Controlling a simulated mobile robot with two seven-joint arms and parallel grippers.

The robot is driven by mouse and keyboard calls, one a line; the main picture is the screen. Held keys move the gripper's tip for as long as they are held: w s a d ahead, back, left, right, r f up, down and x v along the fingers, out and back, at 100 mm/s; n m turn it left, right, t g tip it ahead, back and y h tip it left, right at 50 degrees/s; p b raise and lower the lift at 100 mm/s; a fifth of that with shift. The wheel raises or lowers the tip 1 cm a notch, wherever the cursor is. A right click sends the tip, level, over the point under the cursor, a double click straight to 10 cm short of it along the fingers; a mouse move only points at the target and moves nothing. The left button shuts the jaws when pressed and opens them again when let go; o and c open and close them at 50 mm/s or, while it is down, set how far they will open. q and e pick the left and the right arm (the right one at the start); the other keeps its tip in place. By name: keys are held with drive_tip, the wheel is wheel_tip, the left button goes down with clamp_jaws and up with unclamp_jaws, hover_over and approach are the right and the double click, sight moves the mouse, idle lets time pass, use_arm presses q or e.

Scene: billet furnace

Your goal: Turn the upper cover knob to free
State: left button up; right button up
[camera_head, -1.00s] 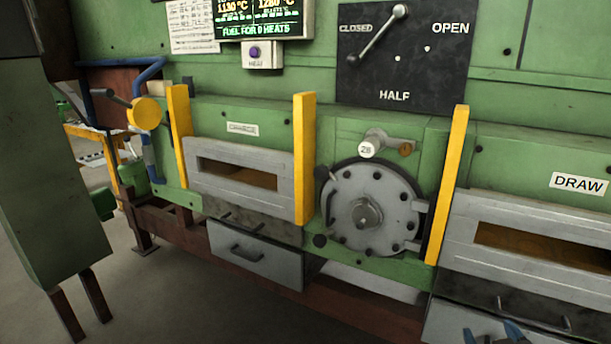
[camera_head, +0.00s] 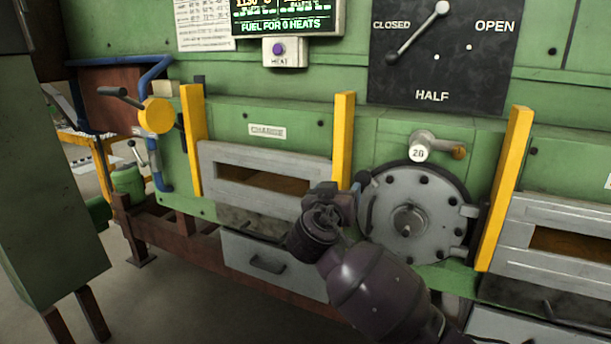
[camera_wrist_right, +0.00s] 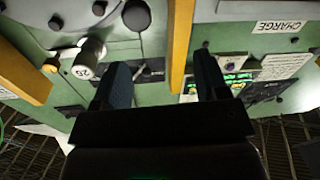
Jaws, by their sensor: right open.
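The round grey cover (camera_head: 420,190) is set in the green furnace front between two yellow posts. The dark upper cover knob (camera_head: 362,177) is at the cover's upper left edge. In the right wrist view, which looks upside down, a dark round knob (camera_wrist_right: 137,15) shows above the fingers, by the cover (camera_wrist_right: 55,18). My right gripper (camera_head: 335,197) is left of and slightly below the upper knob, in front of the yellow post. Its fingers (camera_wrist_right: 160,78) are open with nothing between them. The lower cover knob is hidden, seemingly behind my right arm. My left gripper is not in view.
A numbered fitting (camera_head: 419,152) juts out above the cover. Yellow posts (camera_head: 344,140) (camera_head: 505,190) flank it. The charge door (camera_head: 265,160) is to the left. A lever dial (camera_head: 440,60) is above. Open floor lies at lower left.

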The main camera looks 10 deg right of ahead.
sight(362, 178)
drive_tip(key=w+d+m, duration=0.1)
drive_tip(key=w+d, duration=0.3)
drive_tip(key=d, duration=0.1)
drive_tip(key=w+d+m+g+h+b, duration=0.1)
drive_tip(key=w+d, duration=0.1)
drive_tip(key=shift+w+d+f+m, duration=0.15)
drive_tip(key=shift+w+f+m, duration=0.15)
drive_tip(key=shift+w, duration=0.1)
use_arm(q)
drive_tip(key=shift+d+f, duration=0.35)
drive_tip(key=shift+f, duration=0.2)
use_arm(e)
drive_tip(key=shift+w+d+r, duration=0.15)
drive_tip(key=shift+w+d, duration=0.25)
drive_tip(key=shift+w, duration=0.15)
